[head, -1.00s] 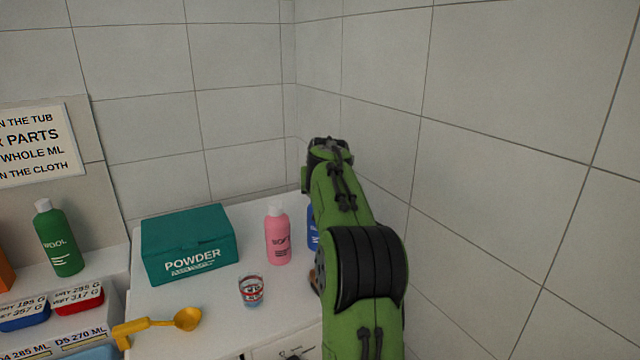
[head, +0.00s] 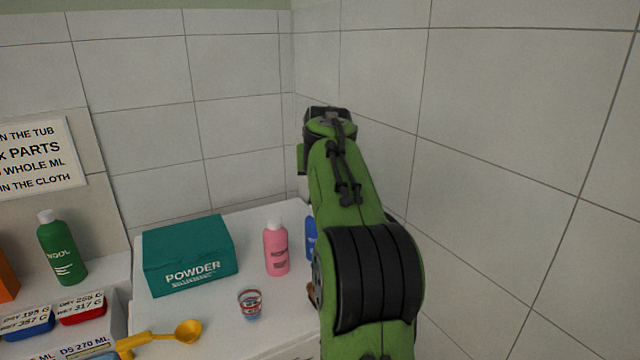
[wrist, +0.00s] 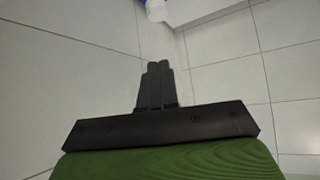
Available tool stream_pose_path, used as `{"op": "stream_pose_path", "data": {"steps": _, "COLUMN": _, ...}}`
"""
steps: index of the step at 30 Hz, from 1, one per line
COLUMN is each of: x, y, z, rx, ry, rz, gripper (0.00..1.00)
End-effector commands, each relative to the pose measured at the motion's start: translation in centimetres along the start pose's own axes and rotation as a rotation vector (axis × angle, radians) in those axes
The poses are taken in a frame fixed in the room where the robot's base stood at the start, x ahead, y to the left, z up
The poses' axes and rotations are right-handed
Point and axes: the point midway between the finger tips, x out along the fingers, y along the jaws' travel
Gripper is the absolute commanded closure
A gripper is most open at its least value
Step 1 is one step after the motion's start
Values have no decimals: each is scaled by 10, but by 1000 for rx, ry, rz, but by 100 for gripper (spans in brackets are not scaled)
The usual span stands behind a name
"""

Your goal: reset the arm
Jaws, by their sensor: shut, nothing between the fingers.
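My gripper (wrist: 156,85) shows in the wrist view with its two dark fingers together, shut and empty. Tiled wall lies behind the fingers there. In the head view my green and black arm rises at the right of the white counter, in front of the tiled corner. The fingers are hidden in the head view. The arm partly covers a blue bottle (head: 311,240) standing behind it.
On the counter (head: 215,325) stand a teal POWDER box (head: 188,255), a pink bottle (head: 276,250) and a small measuring cup (head: 250,304). A yellow scoop (head: 165,338) lies at the front left. A green bottle (head: 61,250) stands further left. Tiled wall (head: 510,150) closes the right side.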

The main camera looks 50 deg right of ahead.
Motion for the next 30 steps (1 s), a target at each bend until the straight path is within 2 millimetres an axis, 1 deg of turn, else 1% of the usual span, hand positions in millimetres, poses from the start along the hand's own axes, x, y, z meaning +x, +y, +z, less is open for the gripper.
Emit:
{"op": "stream_pose_path", "data": {"steps": 1, "x": -11, "y": 0, "z": 0, "rx": 0, "ry": 3, "rz": 0, "gripper": 100}}
{"op": "stream_pose_path", "data": {"steps": 3, "x": -22, "y": 0, "z": -1, "rx": 0, "ry": 2, "rz": 0, "gripper": 100}}
{"op": "stream_pose_path", "data": {"steps": 6, "x": -30, "y": 0, "z": -1, "rx": 1, "ry": 0, "rz": 1, "gripper": 100}}
{"op": "stream_pose_path", "data": {"steps": 14, "x": -31, "y": 0, "z": -1, "rx": 1, "ry": 0, "rz": 0, "gripper": 100}}
{"op": "stream_pose_path", "data": {"steps": 16, "x": -34, "y": -4, "z": 1, "rx": -7, "ry": -2, "rz": -5, "gripper": 100}}
{"op": "stream_pose_path", "data": {"steps": 17, "x": -38, "y": -10, "z": 5, "rx": -17, "ry": -7, "rz": -12, "gripper": 100}}
{"op": "stream_pose_path", "data": {"steps": 18, "x": -47, "y": -23, "z": 14, "rx": -40, "ry": -16, "rz": -28, "gripper": 100}}
{"op": "stream_pose_path", "data": {"steps": 20, "x": -67, "y": -50, "z": 36, "rx": -93, "ry": -39, "rz": -64, "gripper": 100}}
{"op": "stream_pose_path", "data": {"steps": 21, "x": -84, "y": -70, "z": 58, "rx": -136, "ry": -58, "rz": -93, "gripper": 100}}
{"op": "stream_pose_path", "data": {"steps": 23, "x": -110, "y": -94, "z": 98, "rx": -202, "ry": -91, "rz": -141, "gripper": 100}}
{"op": "stream_pose_path", "data": {"steps": 24, "x": -126, "y": -106, "z": 128, "rx": -245, "ry": -114, "rz": -173, "gripper": 100}}
{"op": "stream_pose_path", "data": {"steps": 26, "x": -148, "y": -117, "z": 173, "rx": -307, "ry": -146, "rz": -220, "gripper": 100}}
{"op": "stream_pose_path", "data": {"steps": 27, "x": -160, "y": -121, "z": 206, "rx": -348, "ry": -169, "rz": -252, "gripper": 100}}
{"op": "stream_pose_path", "data": {"steps": 29, "x": -176, "y": -122, "z": 254, "rx": -406, "ry": -203, "rz": -300, "gripper": 100}}
{"op": "stream_pose_path", "data": {"steps": 30, "x": -184, "y": -120, "z": 285, "rx": -443, "ry": -225, "rz": -331, "gripper": 100}}
